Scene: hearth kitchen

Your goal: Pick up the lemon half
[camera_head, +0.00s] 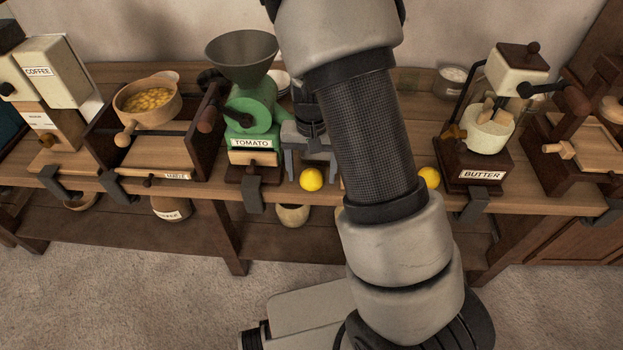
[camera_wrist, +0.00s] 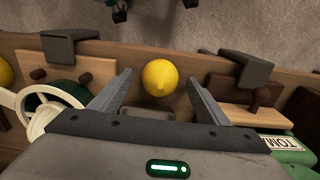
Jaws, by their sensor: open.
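A yellow lemon piece (camera_head: 311,179) sits near the front edge of the wooden counter, just right of the tomato mill. It also shows in the wrist view (camera_wrist: 160,77), rounded side up; no cut face is visible. My gripper (camera_head: 311,168) is open and points down just behind it. In the wrist view, the fingertips (camera_wrist: 160,80) lie either side of the lemon, with a gap on both sides. A second yellow piece (camera_head: 429,178) sits farther right, partly hidden by my arm; one shows at the left edge of the wrist view (camera_wrist: 4,73).
The green tomato mill (camera_head: 250,110) stands close left of my gripper. The butter churn (camera_head: 489,130) stands at right. Dark clamps (camera_wrist: 72,46) hang over the counter edge. A white wheel (camera_wrist: 40,112) lies close to one finger. Open carpet lies in front.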

